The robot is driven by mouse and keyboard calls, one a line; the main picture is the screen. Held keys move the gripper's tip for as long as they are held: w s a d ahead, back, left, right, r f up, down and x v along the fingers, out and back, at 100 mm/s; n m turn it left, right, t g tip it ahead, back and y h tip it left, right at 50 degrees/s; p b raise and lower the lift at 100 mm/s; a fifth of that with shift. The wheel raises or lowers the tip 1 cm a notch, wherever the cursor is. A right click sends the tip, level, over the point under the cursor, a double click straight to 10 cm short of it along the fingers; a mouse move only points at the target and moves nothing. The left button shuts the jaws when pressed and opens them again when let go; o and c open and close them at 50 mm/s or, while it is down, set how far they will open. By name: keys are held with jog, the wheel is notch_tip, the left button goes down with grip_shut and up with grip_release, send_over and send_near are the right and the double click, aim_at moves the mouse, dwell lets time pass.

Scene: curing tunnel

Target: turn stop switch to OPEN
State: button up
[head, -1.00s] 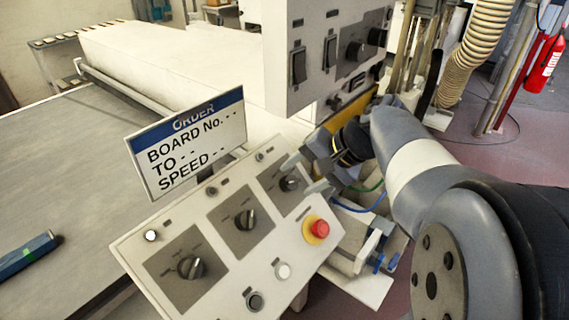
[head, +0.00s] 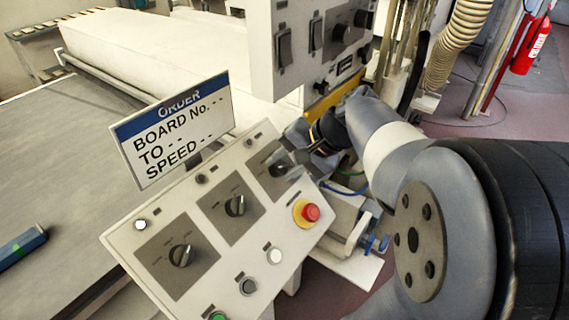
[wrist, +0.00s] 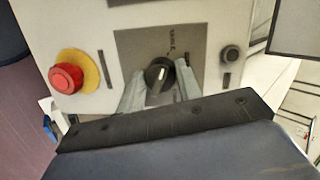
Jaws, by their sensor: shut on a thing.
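The switch is a round black knob with a pale pointer line (wrist: 160,74) on a dark square plate (wrist: 135,45) in the wrist view. The line stands nearly upright there, tilted slightly. Small print beside the knob is too blurred to read. My gripper (wrist: 158,86) has one pale finger on each side of the knob and is shut on it. In the head view my gripper (head: 288,163) reaches the panel's upper right plate, where its fingers partly hide the knob.
The sloping control panel (head: 190,285) carries two more black knobs (head: 235,204) (head: 181,256). A red emergency button (head: 311,212) on a yellow ring sits close below my gripper. An order sign (head: 175,130) stands behind the panel. A switch cabinet (head: 262,60) rises above.

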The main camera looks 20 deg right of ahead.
jog(key=shift+c, duration=0.7)
jog(key=shift+m, duration=0.3)
jog(key=m+p, duration=0.2)
jog(key=m, duration=0.1)
jog(key=shift+m+y, duration=0.3)
jog(key=shift+m+t+y+p, duration=0.4)
jog(key=shift+m+p, duration=0.55)
jog(key=shift+m, duration=1.35)
jog(key=o, duration=1)
jog(key=shift+c, duration=0.2)
